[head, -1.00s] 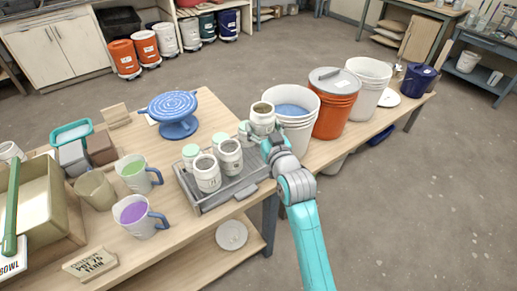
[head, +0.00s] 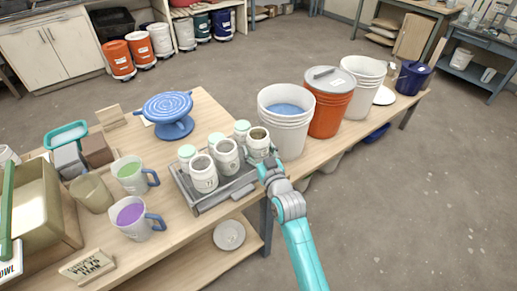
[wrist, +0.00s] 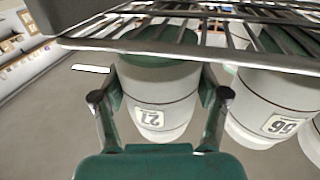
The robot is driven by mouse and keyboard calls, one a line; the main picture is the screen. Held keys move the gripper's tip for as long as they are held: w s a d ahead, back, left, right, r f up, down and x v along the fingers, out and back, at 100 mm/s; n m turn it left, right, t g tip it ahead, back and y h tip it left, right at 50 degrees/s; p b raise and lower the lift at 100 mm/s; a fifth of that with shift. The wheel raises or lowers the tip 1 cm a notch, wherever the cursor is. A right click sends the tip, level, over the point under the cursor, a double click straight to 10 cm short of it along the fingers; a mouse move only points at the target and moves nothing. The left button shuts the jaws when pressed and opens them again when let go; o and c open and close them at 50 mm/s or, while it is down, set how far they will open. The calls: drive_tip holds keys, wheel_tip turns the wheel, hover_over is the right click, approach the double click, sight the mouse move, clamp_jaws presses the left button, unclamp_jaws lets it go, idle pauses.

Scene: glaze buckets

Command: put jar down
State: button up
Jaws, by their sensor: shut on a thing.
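My gripper (head: 264,163) is shut on an off-white jar (head: 258,147) with an open, dark mouth. The jar is upright over the right end of the grey tray (head: 243,192), level with the jars beside it. In the wrist view, the held jar (wrist: 153,90) shows a label like 27, upside down, between the fingers (wrist: 160,98). Tray bars cross in front of one end of it. Whether its base touches the tray is hidden. Two open white jars (head: 203,175) (head: 227,158) stand to its left in the tray, with several mint-topped jars behind.
White buckets (head: 285,130) and an orange bucket (head: 328,112) stand close to the right. A blue turntable (head: 168,112) is behind the tray. Two mugs (head: 133,177) (head: 136,218) are to the left. Bare tabletop (head: 185,228) lies in front of the tray.

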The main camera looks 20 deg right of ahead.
drive_tip(key=shift+f, duration=0.1)
drive_tip(key=o, duration=1.8)
drive_tip(key=s, duration=1.2)
drive_tip(key=shift+d, duration=0.25)
drive_tip(key=s+f+g+h, duration=0.1)
drive_tip(key=s+f, duration=0.3)
drive_tip(key=s, duration=1.2)
drive_tip(key=s+f+g, duration=0.1)
drive_tip(key=s+f, duration=0.2)
drive_tip(key=s, duration=1.3)
drive_tip(key=s+r+g, duration=0.1)
drive_tip(key=s+r, duration=0.2)
drive_tip(key=s, duration=0.6)
drive_tip(key=shift+s+a+r+m, duration=0.2)
drive_tip(key=shift+s+r+m, duration=0.1)
drive_tip(key=shift+r, duration=0.1)
